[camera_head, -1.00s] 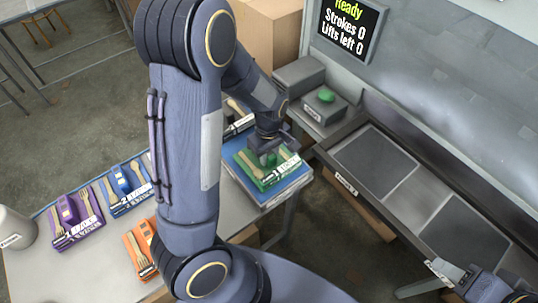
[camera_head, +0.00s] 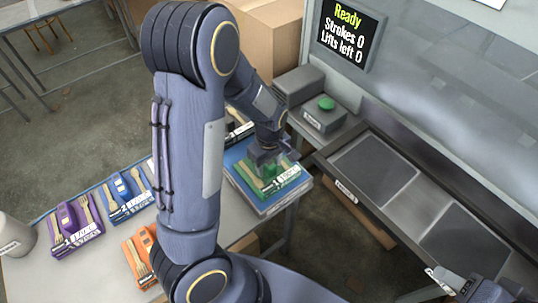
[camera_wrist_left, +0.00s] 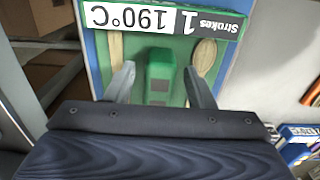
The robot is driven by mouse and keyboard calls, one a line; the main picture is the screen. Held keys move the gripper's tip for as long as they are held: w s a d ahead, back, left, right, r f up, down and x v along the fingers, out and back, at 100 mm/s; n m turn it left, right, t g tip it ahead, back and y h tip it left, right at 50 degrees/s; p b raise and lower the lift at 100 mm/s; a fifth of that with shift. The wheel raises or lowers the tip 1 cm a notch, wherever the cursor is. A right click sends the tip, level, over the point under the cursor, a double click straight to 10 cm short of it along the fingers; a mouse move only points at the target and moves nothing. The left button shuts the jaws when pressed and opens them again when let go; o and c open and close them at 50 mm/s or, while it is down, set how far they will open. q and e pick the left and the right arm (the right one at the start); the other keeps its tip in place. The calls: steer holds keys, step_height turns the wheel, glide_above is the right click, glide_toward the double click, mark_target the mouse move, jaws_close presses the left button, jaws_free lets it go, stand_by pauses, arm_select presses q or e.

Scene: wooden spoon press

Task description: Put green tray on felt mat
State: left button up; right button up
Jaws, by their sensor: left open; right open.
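The green tray (camera_head: 286,181) carries wooden utensils and a raised green block, and lies on a blue surface (camera_head: 236,160) on a stand beyond the table. I cannot tell whether that blue surface is the felt mat. My left gripper (camera_head: 267,163) is low over the tray. In the left wrist view its open fingers (camera_wrist_left: 160,70) are on either side of the green block (camera_wrist_left: 160,82), with gaps visible. The tray's label (camera_wrist_left: 165,18) reads "Strokes 1 190°C". My right gripper (camera_head: 452,284) is open and empty at the lower right, near the press.
Purple (camera_head: 75,226), blue (camera_head: 125,195) and orange (camera_head: 138,258) trays lie on the table at the left. The press has two dark plates (camera_head: 375,168) at the right. A box with a green button (camera_head: 326,104) stands behind. The screen (camera_head: 347,35) shows "Ready".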

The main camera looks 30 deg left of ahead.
mark_target(269, 163)
arm_select(q)
step_height(269, 163, up, 12)
steer(key=s+d+r+m+t+h, duration=0.2)
steer(key=s+r+m, duration=0.1)
steer(key=s+m, duration=0.3)
steer(key=s+d+r+m+t+h, duration=0.1)
steer(key=s+d+r+m+t, duration=0.1)
steer(key=s+m, duration=0.4)
steer(key=s+r+t, duration=0.1)
steer(key=s+r, duration=0.1)
steer(key=s, duration=0.3)
steer(key=shift+r+t+h+p, duration=0.25)
steer(key=shift+t+h+p, duration=0.05)
steer(key=shift+h, duration=0.1)
